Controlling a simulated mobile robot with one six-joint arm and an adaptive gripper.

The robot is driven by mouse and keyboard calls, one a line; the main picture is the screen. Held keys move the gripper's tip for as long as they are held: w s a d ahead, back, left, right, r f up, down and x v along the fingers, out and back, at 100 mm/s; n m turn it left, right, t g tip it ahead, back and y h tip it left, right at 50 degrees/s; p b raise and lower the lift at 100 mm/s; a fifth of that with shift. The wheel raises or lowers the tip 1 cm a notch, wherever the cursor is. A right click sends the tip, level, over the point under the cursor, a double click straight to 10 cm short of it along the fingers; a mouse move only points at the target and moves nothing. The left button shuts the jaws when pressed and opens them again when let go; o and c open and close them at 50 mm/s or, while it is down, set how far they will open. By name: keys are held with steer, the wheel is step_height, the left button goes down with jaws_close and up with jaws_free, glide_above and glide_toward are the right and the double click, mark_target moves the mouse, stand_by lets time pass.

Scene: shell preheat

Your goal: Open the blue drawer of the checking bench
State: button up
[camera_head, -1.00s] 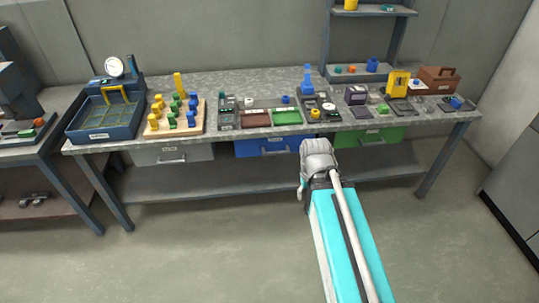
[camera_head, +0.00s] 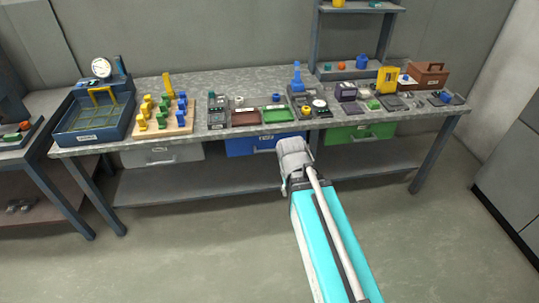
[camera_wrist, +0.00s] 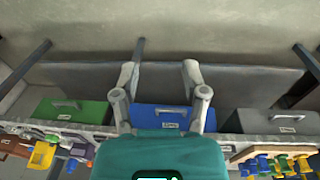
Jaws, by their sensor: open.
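The blue drawer (camera_head: 240,147) hangs under the middle of the checking bench (camera_head: 330,125) and looks shut. My wrist and arm hide its right end in the head view. In the wrist view, which is upside down, the blue drawer (camera_wrist: 150,118) is in the centre, with its label and grey handle (camera_wrist: 172,109) partly showing between my fingers. My gripper (camera_wrist: 160,76) is open and empty, its two fingers spread in front of the drawer. I cannot tell the exact gap to the handle; no contact shows.
A grey drawer (camera_head: 162,155) is left of the blue one and a green drawer (camera_head: 358,132) right. A lower shelf (camera_head: 200,182) runs below. The benchtop carries trays, a wooden peg board (camera_head: 165,122) and a blue bin with gauge (camera_head: 92,132). Floor in front is clear.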

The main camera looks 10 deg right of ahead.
steer(key=w+d+f+n+t+h+b, duration=0.1)
steer(key=w+d+f+t+h+b, duration=0.25)
steer(key=w+f+b, duration=0.55)
steer(key=n+t+h+b, duration=0.2)
steer(key=n+t+b, duration=1.05)
steer(key=b, duration=1.85)
glide_toward(268, 152)
steer(key=v, duration=0.3)
steer(key=shift+w+a+f, duration=0.1)
steer(key=shift+a+f, duration=0.05)
steer(key=shift+a, duration=0.1)
steer(key=shift+w, duration=0.1)
steer(key=x, duration=1.3)
steer(key=shift+w+d, duration=0.25)
steer(key=shift+d, duration=0.05)
steer(key=shift+c, duration=0.3)
jaws_close()
